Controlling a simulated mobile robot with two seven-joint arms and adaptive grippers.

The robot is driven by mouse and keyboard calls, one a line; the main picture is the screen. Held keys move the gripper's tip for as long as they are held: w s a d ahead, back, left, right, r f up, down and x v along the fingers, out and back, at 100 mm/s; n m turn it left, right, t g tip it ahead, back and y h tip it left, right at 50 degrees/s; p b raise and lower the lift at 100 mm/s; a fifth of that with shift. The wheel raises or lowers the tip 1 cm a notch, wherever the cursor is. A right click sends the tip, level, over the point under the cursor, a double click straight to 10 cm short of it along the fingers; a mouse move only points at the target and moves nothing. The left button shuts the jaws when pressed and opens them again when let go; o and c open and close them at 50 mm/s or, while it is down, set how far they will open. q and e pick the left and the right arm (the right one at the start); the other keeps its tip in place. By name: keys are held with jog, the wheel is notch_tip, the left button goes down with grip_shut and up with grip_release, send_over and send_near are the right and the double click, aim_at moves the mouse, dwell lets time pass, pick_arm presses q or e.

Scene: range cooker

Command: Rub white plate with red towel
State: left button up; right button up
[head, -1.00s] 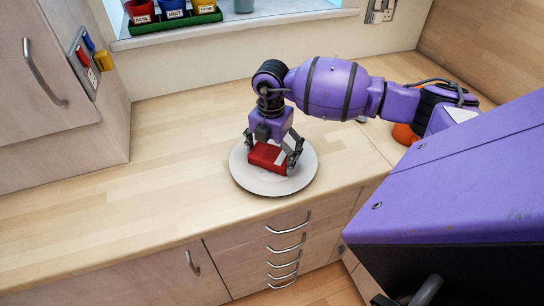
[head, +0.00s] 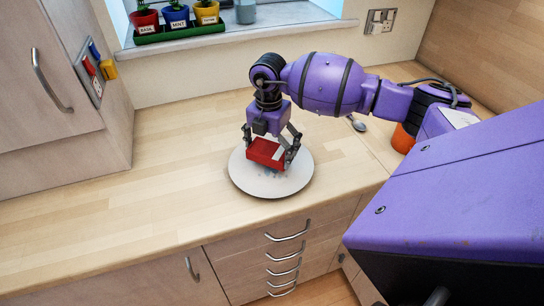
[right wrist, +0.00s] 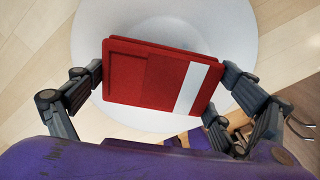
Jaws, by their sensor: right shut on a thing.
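The white plate (head: 272,184) lies on the wooden counter, and it also shows behind the towel in the right wrist view (right wrist: 240,42). Bluish-grey marks show on the plate just below the towel in the head view. The folded red towel (head: 265,152) has a white stripe; it shows large in the right wrist view (right wrist: 150,78). My right gripper (head: 270,150) is shut on the towel, a finger at each end. It holds the towel over the back part of the plate; I cannot tell whether they touch. My left gripper is out of view.
A spoon (head: 357,124) and an orange object (head: 402,138) lie behind and right of the plate, near my arm. Potted herbs in a green tray (head: 180,32) stand on the windowsill. The counter left of the plate (head: 130,205) is clear.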

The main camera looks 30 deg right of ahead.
aim_at(269, 149)
notch_tip(269, 149, up, 2)
jog(key=shift+r, duration=0.2)
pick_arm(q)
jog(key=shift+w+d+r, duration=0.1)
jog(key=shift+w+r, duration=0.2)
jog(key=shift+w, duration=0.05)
pick_arm(e)
jog(key=shift+r, duration=0.1)
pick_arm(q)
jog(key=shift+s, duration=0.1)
pick_arm(e)
jog(key=shift+r, duration=1.55)
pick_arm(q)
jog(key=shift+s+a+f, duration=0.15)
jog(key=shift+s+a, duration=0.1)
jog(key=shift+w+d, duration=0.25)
